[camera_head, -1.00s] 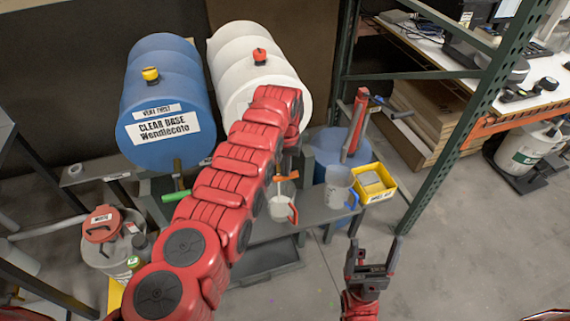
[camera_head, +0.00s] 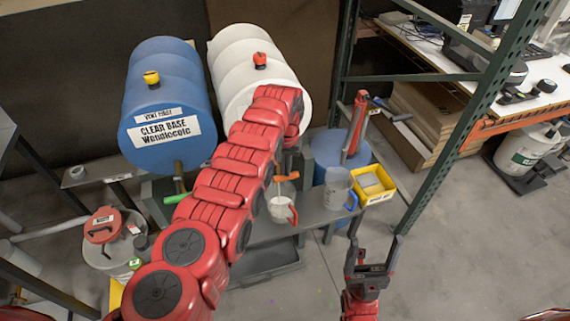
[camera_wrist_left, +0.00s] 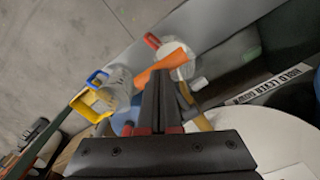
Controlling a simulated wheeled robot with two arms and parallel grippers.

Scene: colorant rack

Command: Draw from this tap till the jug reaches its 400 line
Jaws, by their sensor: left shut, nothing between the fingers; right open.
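The white drum (camera_head: 245,57) lies on its side, and its tap is mostly hidden behind my left arm. An orange lever (camera_head: 287,177) shows at the tap; it also shows in the left wrist view (camera_wrist_left: 152,74). A clear jug (camera_head: 280,209) with a red handle stands below it, with whitish content in its lower part; its scale lines are too small to read. My left gripper (camera_wrist_left: 160,80) is shut and empty, fingers right at the lever; contact cannot be told. My right gripper (camera_head: 372,248) is open and empty, low in the head view, away from the jug.
A blue drum (camera_head: 165,100) lies left of the white one. A second jug (camera_head: 337,187) with a blue handle stands right of the first, beside a yellow bin (camera_head: 374,184). A green rack post (camera_head: 440,160) stands at the right. Floor near my right gripper is clear.

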